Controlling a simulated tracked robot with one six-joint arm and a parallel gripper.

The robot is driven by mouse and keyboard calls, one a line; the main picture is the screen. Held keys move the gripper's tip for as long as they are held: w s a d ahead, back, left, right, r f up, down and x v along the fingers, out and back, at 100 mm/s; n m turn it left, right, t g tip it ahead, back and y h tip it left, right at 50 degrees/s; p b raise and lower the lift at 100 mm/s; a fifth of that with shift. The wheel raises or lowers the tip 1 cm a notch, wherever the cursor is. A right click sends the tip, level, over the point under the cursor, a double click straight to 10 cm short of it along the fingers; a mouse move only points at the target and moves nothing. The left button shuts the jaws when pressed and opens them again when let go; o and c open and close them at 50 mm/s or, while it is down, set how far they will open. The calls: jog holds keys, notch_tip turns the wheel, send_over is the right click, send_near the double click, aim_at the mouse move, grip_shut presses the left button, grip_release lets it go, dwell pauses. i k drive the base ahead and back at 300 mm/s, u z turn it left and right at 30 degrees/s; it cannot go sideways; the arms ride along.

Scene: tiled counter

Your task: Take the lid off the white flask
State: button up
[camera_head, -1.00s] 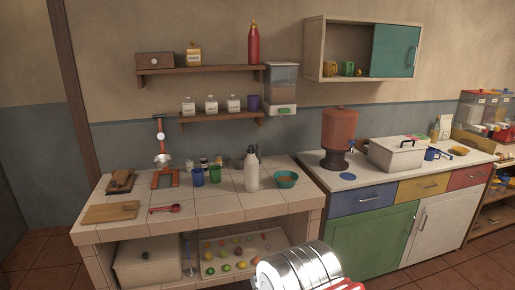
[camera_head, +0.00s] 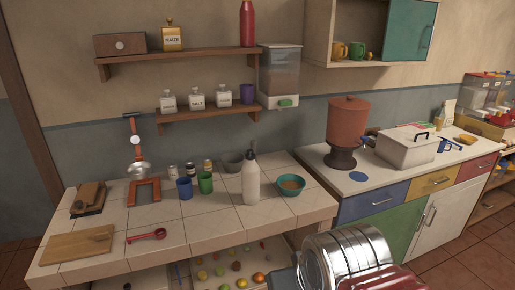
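The white flask (camera_head: 251,180) stands upright on the tiled counter (camera_head: 217,233), near its right end. Its narrow top (camera_head: 250,149) looks greyish, and the lid is too small to make out clearly. The silver, ribbed end part of my arm (camera_head: 345,262) shows at the bottom of the view, in front of the counter and apart from the flask. My gripper's fingers are not visible, so I cannot see whether it holds anything.
A teal bowl (camera_head: 291,185) stands just right of the flask, and a grey mortar (camera_head: 232,162) is close behind it. A green cup (camera_head: 205,182) and a blue cup (camera_head: 184,188) stand to the left. A red scoop (camera_head: 147,235) and a wooden board (camera_head: 78,245) lie at the left front.

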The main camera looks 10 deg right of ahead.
aim_at(250, 156)
jog(key=u, duration=0.2)
jog(key=i, duration=1.45)
jog(key=u, duration=0.55)
